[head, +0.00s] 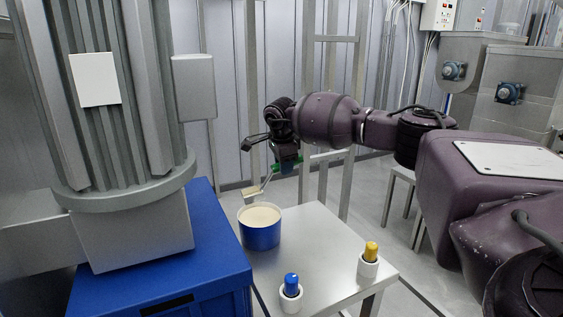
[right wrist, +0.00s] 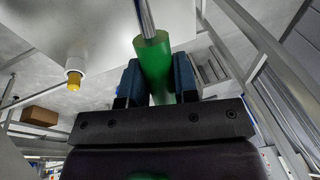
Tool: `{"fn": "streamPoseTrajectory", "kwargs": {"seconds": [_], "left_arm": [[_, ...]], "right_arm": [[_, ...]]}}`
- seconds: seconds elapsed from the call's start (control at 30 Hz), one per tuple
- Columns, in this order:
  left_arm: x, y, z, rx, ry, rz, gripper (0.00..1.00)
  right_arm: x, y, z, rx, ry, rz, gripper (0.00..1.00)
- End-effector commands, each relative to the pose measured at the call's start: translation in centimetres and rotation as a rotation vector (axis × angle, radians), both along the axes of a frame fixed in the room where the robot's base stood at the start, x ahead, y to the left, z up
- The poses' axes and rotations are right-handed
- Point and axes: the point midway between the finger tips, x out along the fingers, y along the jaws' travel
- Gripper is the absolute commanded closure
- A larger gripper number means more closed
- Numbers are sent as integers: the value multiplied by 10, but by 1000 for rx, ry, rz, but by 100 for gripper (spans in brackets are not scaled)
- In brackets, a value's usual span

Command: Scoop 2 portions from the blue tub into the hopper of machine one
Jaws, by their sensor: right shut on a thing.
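The blue tub (head: 260,238) stands on a metal table with pale cream filling (head: 260,214) near its rim. My right gripper (head: 288,165) is shut on the green handle of a scoop; the handle (right wrist: 155,68) shows between the blue fingers in the right wrist view. The scoop's metal shaft slants down left to its small pale head (head: 252,192), just above the tub's back rim. I cannot tell whether the head carries filling. My left gripper is not in view. No label shows which machine is machine one.
The metal table (head: 325,240) also holds a blue-topped item in a white cup (head: 291,297) and a yellow-topped one (head: 368,268). A grey ribbed unit on a blue base (head: 215,245) stands close left. Grey bins with blue fittings (head: 470,72) stand back right.

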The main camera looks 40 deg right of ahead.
Motion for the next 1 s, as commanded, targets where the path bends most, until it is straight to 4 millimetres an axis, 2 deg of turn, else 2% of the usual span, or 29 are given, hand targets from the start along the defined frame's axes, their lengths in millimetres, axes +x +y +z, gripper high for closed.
{"fn": "streamPoseTrajectory", "kwargs": {"seconds": [0.03, 0.2, 0.53, 1.0], "left_arm": [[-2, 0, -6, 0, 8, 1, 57], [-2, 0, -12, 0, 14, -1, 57], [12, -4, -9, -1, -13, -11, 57], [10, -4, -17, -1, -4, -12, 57]], "right_arm": [[0, 0, -8, 0, 2, 0, 100], [0, 0, -21, 0, 3, 0, 100], [0, 0, -48, 0, 4, 0, 100], [0, 0, -85, 1, 3, 1, 100]]}}
